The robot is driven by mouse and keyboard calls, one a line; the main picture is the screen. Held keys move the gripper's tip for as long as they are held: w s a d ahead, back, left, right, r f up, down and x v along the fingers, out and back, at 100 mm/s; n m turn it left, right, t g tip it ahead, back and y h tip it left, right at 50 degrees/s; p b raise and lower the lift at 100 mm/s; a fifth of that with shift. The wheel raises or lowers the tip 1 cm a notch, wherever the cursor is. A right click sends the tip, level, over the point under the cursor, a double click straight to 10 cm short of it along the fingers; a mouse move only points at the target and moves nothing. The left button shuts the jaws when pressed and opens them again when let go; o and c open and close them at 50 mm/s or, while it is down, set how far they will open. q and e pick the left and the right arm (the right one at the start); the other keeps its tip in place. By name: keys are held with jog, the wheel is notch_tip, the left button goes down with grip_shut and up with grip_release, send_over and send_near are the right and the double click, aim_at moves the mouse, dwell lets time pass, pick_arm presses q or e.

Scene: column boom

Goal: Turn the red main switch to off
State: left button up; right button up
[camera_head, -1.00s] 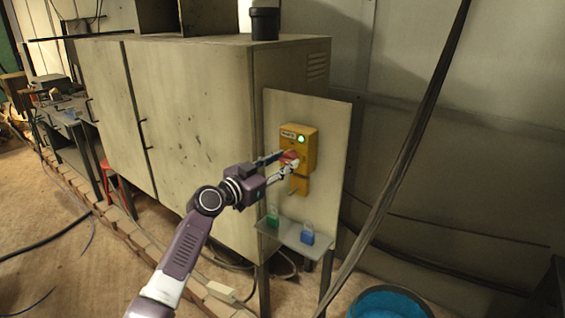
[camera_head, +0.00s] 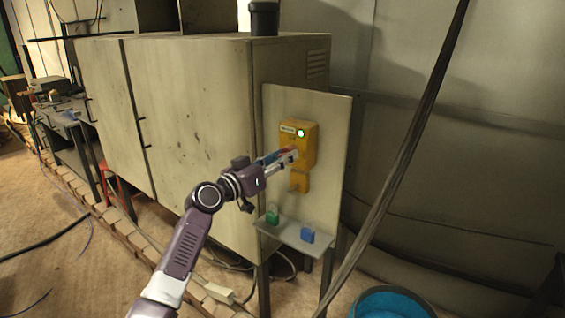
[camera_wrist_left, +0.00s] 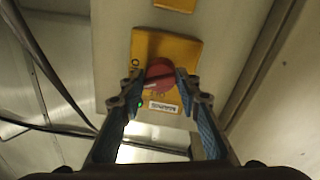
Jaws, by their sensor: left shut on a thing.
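The yellow switch box (camera_head: 309,142) is fixed to a pale upright panel, with a lit green lamp (camera_head: 300,133) near its top. The red main switch (camera_wrist_left: 160,75) is a round knob on the box in the left wrist view, with a pale mark across its face. In the head view my gripper mostly hides the knob. My left gripper (camera_head: 292,154) comes in from the left and is shut on the red knob, one finger on each side of it; it also shows in the left wrist view (camera_wrist_left: 160,82). My right gripper is not in view.
A small shelf (camera_head: 291,236) below the box holds a green padlock (camera_head: 272,217) and a blue padlock (camera_head: 307,235). A thick dark cable (camera_head: 410,150) hangs at the right. A blue tub (camera_head: 392,303) stands on the floor. A large cabinet (camera_head: 190,110) stands left of the panel.

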pick_arm(q)
jog(key=shift+f+n+t+p, duration=0.15)
jog(key=shift+n+p, duration=0.55)
jog(key=shift+n, duration=2.7)
jog(key=shift+n+t+p, duration=0.25)
jog(key=shift+n+p, duration=0.4)
jog(key=shift+n, duration=2.75)
jog(key=o, duration=1.1)
jog(key=r+v, duration=0.1)
jog(key=v, duration=1.1)
jog(key=shift+f, duration=0.4)
jog(key=shift+s, duration=0.1)
